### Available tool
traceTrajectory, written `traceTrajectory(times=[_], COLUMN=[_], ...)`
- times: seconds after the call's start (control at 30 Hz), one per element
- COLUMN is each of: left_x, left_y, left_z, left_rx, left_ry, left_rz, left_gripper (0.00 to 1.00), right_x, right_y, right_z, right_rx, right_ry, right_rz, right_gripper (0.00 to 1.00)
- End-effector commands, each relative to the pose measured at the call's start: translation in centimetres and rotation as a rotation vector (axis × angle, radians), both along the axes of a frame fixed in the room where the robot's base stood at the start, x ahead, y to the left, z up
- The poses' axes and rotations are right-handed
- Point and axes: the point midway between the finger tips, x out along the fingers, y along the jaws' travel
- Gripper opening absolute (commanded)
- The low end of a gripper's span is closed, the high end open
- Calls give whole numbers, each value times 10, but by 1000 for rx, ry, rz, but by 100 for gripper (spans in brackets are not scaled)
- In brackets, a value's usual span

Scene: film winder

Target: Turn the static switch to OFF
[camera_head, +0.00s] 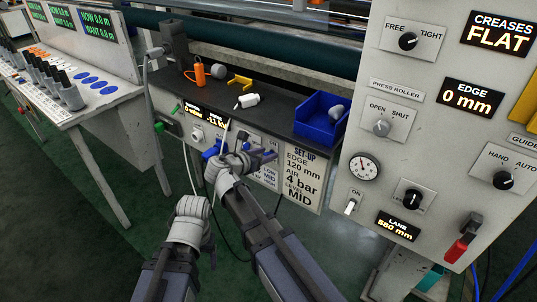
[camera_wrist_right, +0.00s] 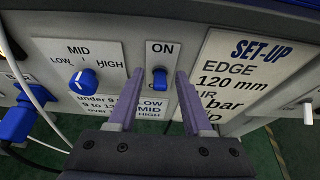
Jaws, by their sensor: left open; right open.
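The static switch, a small blue lever (camera_wrist_right: 159,77) on a white plate, shows in the right wrist view with ON printed above it. The label below it is mostly hidden, and I cannot tell for sure which way the lever is tipped. My right gripper (camera_wrist_right: 158,76) is open, with one finger on each side of the lever. I see no clear contact. In the head view the right gripper (camera_head: 240,160) is at the front panel under the dark shelf and hides much of the switch area. My left gripper (camera_head: 194,208) is open and empty, lower and to the left, away from the panel.
Left of the switch is a blue MID knob (camera_wrist_right: 83,81), with a blue plug (camera_wrist_right: 15,123) and white cable beyond it. A SET-UP sign (camera_wrist_right: 235,75) is close on the right. A blue bin (camera_head: 318,118) stands on the shelf. A large control panel (camera_head: 440,130) rises at right.

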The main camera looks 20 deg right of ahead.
Motion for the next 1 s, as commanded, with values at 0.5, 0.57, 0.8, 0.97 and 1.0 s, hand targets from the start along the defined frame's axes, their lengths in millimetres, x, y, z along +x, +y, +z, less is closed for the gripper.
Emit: traceTrajectory(times=[0.5, 0.57, 0.8, 0.97, 1.0], left_x=[0, 0, 0, 0, 0], left_y=[0, 0, 0, 0, 0], left_z=[0, 0, 0, -3, -5], left_rx=[0, 0, 0, 0, 0], left_ry=[0, 0, 0, 0, 0], left_rz=[0, 0, 0, 0, 0], left_gripper=[74, 74, 74, 74, 74], right_x=[0, 0, 0, 0, -1], right_y=[0, 0, 0, 0, 0], right_z=[0, 0, 0, -2, -3], right_rx=[1, 1, 0, -6, -11], right_ry=[-1, -1, 0, -4, -9], right_rz=[0, 0, -1, 0, 0], right_gripper=[0, 0, 0, 0, 0])
